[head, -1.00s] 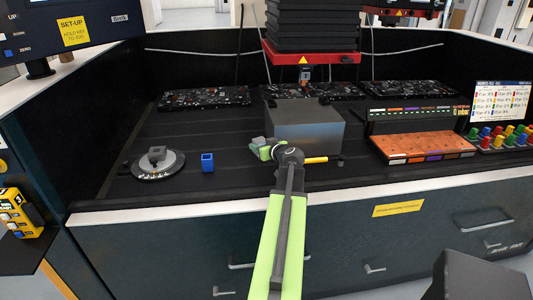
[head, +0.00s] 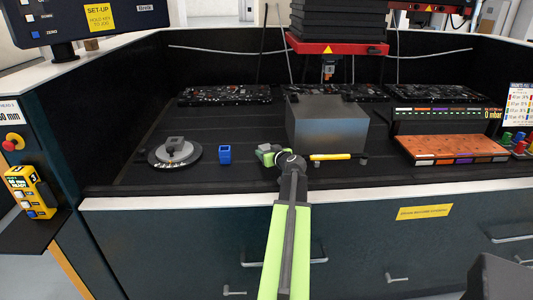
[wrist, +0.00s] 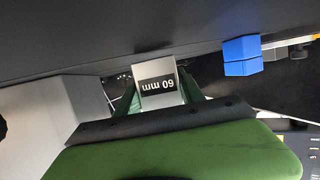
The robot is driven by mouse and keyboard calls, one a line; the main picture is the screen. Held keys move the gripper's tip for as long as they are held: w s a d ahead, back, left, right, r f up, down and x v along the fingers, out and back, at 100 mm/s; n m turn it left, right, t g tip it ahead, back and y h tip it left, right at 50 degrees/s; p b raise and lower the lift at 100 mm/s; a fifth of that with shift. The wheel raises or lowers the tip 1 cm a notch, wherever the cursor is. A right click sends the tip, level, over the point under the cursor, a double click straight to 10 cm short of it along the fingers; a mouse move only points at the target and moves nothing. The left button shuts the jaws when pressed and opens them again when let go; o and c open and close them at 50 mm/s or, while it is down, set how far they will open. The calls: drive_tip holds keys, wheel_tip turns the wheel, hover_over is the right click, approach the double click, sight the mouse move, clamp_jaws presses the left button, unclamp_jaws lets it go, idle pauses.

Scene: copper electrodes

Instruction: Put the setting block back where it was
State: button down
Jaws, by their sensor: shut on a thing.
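The setting block (wrist: 158,82) is a light grey block with a dark label, which reads "60 mm" upside down in the wrist view. My gripper (head: 267,152) is shut on it; the green fingers (wrist: 187,90) lie on both sides of the block. The blue holder also shows in the wrist view (wrist: 242,56). The block's underside is hidden.
A round grey plate (head: 192,158) with a grey piece on it lies at left. A yellow bar (head: 330,157) lies before the steel block. A red machine head (head: 335,47) hangs behind. An orange-topped board (head: 452,148) is at right. Dark bench surface is clear behind the holder.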

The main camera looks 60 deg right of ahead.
drive_tip(key=shift+f+b, duration=0.25)
drive_tip(key=shift+b, duration=0.1)
drive_tip(key=shift+s+a+f+b, duration=0.1)
drive_tip(key=shift+a+f+b, duration=0.1)
drive_tip(key=shift+b, duration=0.15)
drive_tip(key=c, duration=1.1)
unclamp_jaws()
drive_tip(key=shift+c, duration=0.2)
drive_tip(key=o, duration=0.4)
drive_tip(key=shift+s+a+f, duration=0.1)
drive_tip(key=shift+a, duration=0.05)
drive_tip(key=shift+r, duration=0.25)
drive_tip(key=shift+r+p, duration=0.5)
drive_tip(key=shift+p, duration=0.25)
drive_tip(key=p+v, duration=0.3)
drive_tip(key=v, duration=0.8)
drive_tip(key=shift+s+r, duration=0.15)
drive_tip(key=shift+s, duration=0.1)
